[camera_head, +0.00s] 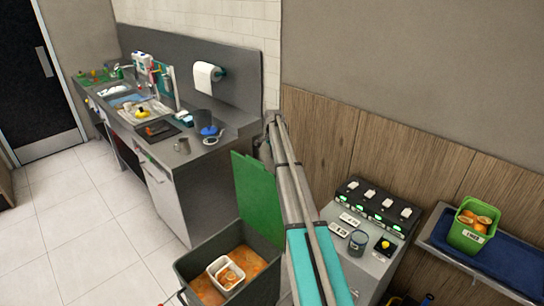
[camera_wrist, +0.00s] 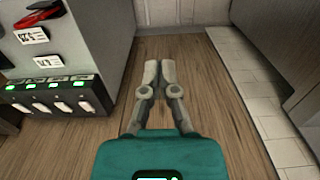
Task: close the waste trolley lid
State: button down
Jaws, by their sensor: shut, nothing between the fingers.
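The waste trolley (camera_head: 183,270) is a dark grey open-topped bin at the bottom centre of the head view. Its green lid (camera_head: 258,205) stands open, roughly upright at the right-hand back side of the bin. Inside are orange waste and a white tub (camera_head: 213,268) with orange pieces. My gripper (camera_wrist: 159,72) is shut and empty in the wrist view, in front of brown wood-look boarding. My arm passes just right of the lid in the head view, where I cannot make out the fingertips. The trolley and lid do not show in the wrist view.
A control cabinet (camera_head: 340,249) with switches stands right of my arm; its switches (camera_wrist: 60,107) show at left in the wrist view. A shelf (camera_head: 476,265) holds a green bin (camera_head: 472,229) of oranges. A cluttered sink counter (camera_head: 222,138) is behind. Tiled floor (camera_head: 90,215) is clear at left.

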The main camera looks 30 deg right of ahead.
jog(key=a+f+b, duration=0.1)
jog(key=a+f, duration=0.1)
jog(key=s+a+f+b, duration=0.1)
jog(key=b, duration=0.1)
jog(key=shift+s+a+f, duration=0.15)
jog(key=shift+a+f, duration=0.2)
jog(key=shift+a, duration=0.05)
jog(key=shift+s, duration=0.15)
dwell(0.5)
